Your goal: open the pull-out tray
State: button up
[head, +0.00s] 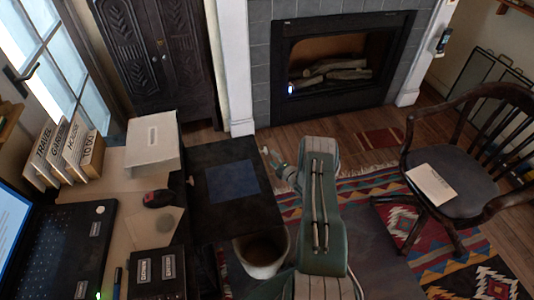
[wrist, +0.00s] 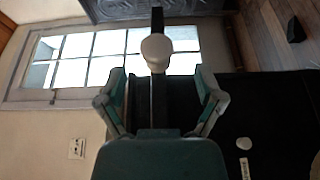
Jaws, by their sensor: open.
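A pale round knob (wrist: 156,48) shows in the wrist view on a narrow dark upright strip (wrist: 158,98), which I take to be the edge of the pull-out tray. My gripper (wrist: 160,82) is open, with one finger on each side of the strip. The knob appears just beyond the fingertips; I cannot tell whether anything touches. In the head view my gripper (head: 270,158) is beside the right edge of a black flat-topped piece (head: 205,155) with a dark blue square on it. I cannot make out a pulled-out tray there.
The desk at left holds a laptop (head: 60,250), a mouse (head: 158,197), a white box (head: 153,143) and upright files (head: 68,150). A pale bin (head: 262,255) stands below the black piece. A wooden chair (head: 455,180) is at right. Patterned rug (head: 375,225) covers open floor between.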

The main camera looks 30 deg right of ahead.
jog(key=s, duration=0.6)
jog(key=shift+s+d, duration=0.3)
jog(key=shift+s, duration=0.1)
jog(key=shift+w, duration=0.1)
